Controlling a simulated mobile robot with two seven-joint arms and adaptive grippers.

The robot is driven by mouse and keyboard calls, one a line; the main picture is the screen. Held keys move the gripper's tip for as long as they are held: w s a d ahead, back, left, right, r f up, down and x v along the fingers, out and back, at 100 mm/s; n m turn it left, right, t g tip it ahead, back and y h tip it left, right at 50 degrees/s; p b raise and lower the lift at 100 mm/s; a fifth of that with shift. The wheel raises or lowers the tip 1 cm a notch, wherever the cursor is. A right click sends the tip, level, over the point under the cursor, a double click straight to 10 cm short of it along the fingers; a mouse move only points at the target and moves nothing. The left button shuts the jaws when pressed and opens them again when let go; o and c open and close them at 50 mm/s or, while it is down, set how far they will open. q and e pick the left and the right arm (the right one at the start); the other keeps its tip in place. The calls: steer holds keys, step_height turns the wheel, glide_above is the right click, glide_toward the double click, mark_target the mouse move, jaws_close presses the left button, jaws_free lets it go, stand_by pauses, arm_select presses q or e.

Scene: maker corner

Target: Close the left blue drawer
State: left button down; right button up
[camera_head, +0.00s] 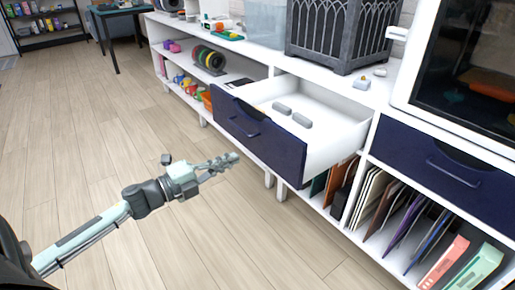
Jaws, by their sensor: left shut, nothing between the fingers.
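The left blue drawer (257,134) stands pulled out from the white shelf unit, its dark blue front facing the floor area. Its white inside shows, with two small grey objects (292,116) lying in it. My left gripper (234,158) is shut and empty. In the picture its fingertips are just left of and below the drawer's front; I cannot tell the exact gap. My right gripper is not in view.
The right blue drawer (443,168) is shut. Folders (385,205) stand on the shelf below. A dark lattice box (341,35) and a white-framed cabinet (400,85) stand on top. Wooden floor (120,130) to the left is clear.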

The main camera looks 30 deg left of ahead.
mark_target(265, 144)
arm_select(q)
steer(key=x, duration=0.7)
steer(key=shift+w+d, duration=0.1)
steer(key=shift+w, duration=0.3)
steer(key=shift+w+d, duration=0.15)
steer(key=shift+w, duration=0.3)
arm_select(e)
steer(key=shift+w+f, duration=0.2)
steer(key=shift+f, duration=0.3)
